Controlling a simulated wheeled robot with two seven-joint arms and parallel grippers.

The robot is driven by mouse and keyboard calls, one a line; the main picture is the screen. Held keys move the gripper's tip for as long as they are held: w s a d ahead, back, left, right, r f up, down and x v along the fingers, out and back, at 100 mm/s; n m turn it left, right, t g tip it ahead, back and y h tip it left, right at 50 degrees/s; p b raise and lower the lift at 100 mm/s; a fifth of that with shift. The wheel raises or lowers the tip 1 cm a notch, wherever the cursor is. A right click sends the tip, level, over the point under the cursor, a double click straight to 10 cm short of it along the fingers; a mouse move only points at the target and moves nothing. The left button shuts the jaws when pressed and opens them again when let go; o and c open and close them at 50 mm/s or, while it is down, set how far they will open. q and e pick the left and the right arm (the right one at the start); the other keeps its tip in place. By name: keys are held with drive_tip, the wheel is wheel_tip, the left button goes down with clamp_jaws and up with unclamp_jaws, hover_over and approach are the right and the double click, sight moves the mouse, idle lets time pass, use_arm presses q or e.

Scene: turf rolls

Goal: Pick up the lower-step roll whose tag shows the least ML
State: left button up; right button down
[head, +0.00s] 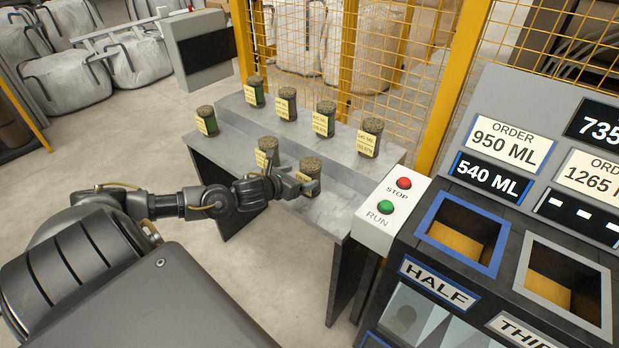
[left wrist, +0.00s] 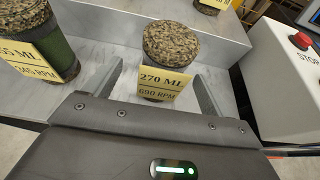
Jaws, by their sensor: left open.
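The lower step (head: 339,191) of a grey stand carries rolls of dark, grainy-topped turf with yellow tags. The near-right roll (head: 310,166) has a tag (left wrist: 164,84) reading 270 ML, 690 RPM in the left wrist view. My left gripper (head: 297,184) is at this roll, open, with one finger on each side of its tag. The middle roll (head: 268,146) stands to its left; in the left wrist view (left wrist: 38,42) its tag is partly cut off, ending in 65 ML. Another roll (head: 207,121) stands at the far left, its tag too small to read. My right gripper is out of view.
The upper step behind holds several tagged rolls, including one at its right end (head: 370,137). A white STOP/RUN box (head: 392,208) stands close to the right. A console with bins and order signs (head: 508,143) is beyond it. Yellow mesh fencing rises behind.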

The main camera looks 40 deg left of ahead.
use_arm(q)
drive_tip(key=shift+w+d+f, duration=0.1)
drive_tip(key=shift+w+f, duration=0.05)
drive_tip(key=shift+w, duration=0.3)
drive_tip(key=x, duration=0.2)
drive_tip(key=p+x, duration=0.1)
drive_tip(key=x, duration=0.1)
drive_tip(key=shift+w+d+f+p, duration=0.1)
drive_tip(key=shift+d+f+p, duration=0.15)
drive_tip(key=shift+f+p, duration=0.1)
drive_tip(key=shift+r, duration=0.1)
drive_tip(key=c, duration=1.3)
